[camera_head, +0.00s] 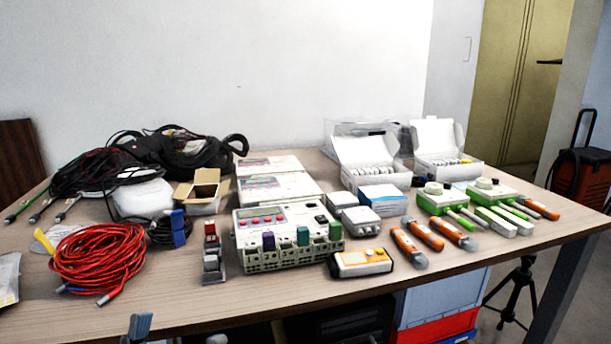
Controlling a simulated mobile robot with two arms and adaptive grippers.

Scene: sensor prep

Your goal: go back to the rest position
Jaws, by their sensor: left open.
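My left gripper (178,332) shows only at the bottom edge of the head view. Its two grey fingertips are apart with nothing visible between them, so it is open and looks empty. It is in front of the table's near edge, below the red cable coil and the small clamp-like blocks. The rest of the left gripper and its arm are cut off by the frame. My right gripper is not in view.
The wooden table (330,300) holds a red cable coil (97,262), black cables (180,150), a white-and-grey device (285,235), an orange meter (361,262), orange-handled tools and open white boxes (368,155). Its front strip is mostly clear. Crates (440,300) and a tripod (515,290) stand below.

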